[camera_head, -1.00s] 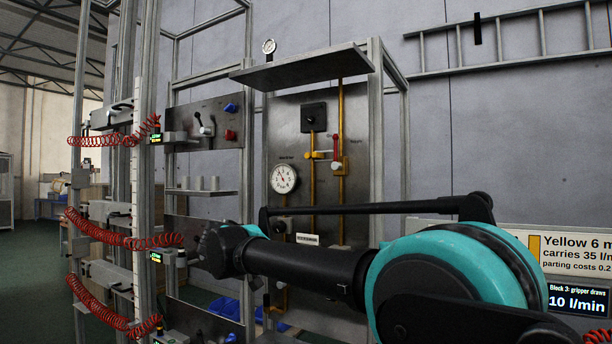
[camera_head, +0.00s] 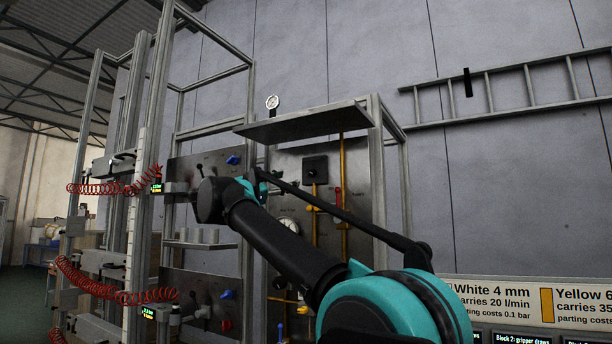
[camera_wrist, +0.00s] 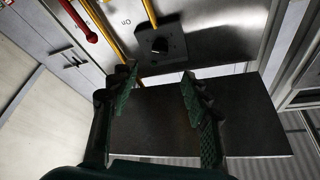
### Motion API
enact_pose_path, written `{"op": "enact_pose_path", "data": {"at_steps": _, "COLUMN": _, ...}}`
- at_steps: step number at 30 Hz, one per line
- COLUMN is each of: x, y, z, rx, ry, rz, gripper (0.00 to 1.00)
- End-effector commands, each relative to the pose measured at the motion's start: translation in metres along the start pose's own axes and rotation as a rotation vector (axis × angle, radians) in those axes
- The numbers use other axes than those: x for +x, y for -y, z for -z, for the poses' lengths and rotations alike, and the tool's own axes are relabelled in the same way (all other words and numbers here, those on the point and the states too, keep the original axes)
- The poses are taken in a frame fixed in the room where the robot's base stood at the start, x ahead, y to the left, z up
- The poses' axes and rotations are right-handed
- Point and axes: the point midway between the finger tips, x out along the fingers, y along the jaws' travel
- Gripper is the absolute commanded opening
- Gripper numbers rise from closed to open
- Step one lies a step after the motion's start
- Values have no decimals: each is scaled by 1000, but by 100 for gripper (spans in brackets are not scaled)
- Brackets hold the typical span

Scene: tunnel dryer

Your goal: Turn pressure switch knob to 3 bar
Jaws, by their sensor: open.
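The black square switch box with a dark knob (camera_head: 315,169) is on the upper part of the metal panel in the head view, just below a grey shelf. In the wrist view its knob (camera_wrist: 159,45) shows beyond the fingertips, near the top middle; its scale is too small to read. My gripper (camera_wrist: 157,76) is open and empty, with green-padded fingers apart and clear of the knob.
The shelf (camera_head: 305,121) juts out above the switch and also fills the wrist view below the fingers (camera_wrist: 200,125). Yellow pipes (camera_head: 344,240) run below the switch, with a red-handled valve (camera_head: 338,197). A small gauge (camera_head: 272,102) stands above the shelf.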

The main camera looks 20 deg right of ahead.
Motion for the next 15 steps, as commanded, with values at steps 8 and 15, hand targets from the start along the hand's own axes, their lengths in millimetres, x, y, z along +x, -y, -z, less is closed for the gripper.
{"op": "enact_pose_path", "data": {"at_steps": 8, "x": 56, "y": -1, "z": 0, "rx": -3, "ry": -1, "rz": -3, "gripper": 48}}
{"op": "enact_pose_path", "data": {"at_steps": 15, "x": 91, "y": -1, "z": -1, "rx": -2, "ry": 0, "rz": -2, "gripper": 48}}
